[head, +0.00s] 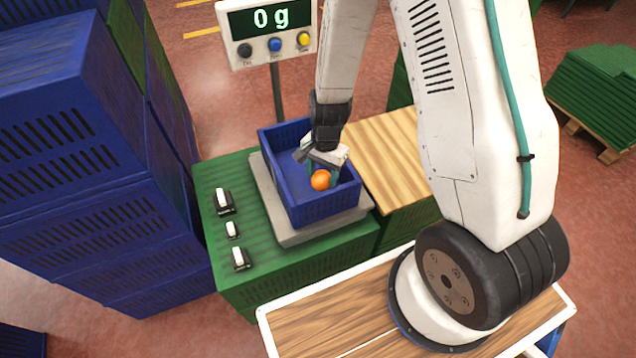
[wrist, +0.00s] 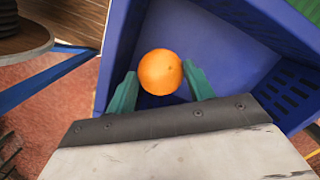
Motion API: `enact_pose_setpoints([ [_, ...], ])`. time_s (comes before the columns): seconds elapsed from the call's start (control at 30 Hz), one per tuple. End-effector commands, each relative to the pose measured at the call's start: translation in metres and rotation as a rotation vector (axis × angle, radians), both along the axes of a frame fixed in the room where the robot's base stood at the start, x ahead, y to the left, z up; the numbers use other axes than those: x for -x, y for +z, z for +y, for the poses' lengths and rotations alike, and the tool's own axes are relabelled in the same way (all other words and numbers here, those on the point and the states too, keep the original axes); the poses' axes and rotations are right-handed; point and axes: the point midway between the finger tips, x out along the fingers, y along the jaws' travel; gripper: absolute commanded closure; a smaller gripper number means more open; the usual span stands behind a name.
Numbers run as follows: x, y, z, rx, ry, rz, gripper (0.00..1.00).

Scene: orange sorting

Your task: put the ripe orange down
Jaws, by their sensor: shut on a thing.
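The ripe orange (head: 321,180) is round and evenly orange. My gripper (head: 322,172) is shut on it, inside the opening of the blue crate (head: 320,208). In the wrist view the orange (wrist: 160,72) sits between the two teal fingers of my gripper (wrist: 160,88), with the blue crate (wrist: 205,35) behind it. I see no other fruit in the crate. I cannot tell whether the orange touches the crate floor.
The scale rests on a green crate stack (head: 290,280) with several small black-and-white devices (head: 223,202) at the left. A wooden board (head: 385,160) lies to the right of the blue crate. Tall blue crate stacks (head: 90,130) stand at the left.

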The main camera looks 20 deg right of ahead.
Motion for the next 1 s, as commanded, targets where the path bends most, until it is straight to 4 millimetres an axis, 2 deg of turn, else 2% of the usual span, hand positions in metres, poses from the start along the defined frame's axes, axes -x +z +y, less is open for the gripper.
enact_pose_setpoints([
  [0.4, 0.000, -0.049, 0.001, 0.000, 0.003, 0.002, 0.72],
  [0.8, 0.000, -0.055, 0.001, 0.000, 0.004, 0.000, 0.72],
  [0.83, 0.000, -0.055, 0.001, 0.000, 0.004, 0.000, 0.39],
  [1.0, 0.000, -0.054, 0.001, 0.000, 0.005, 0.000, 0.38],
])
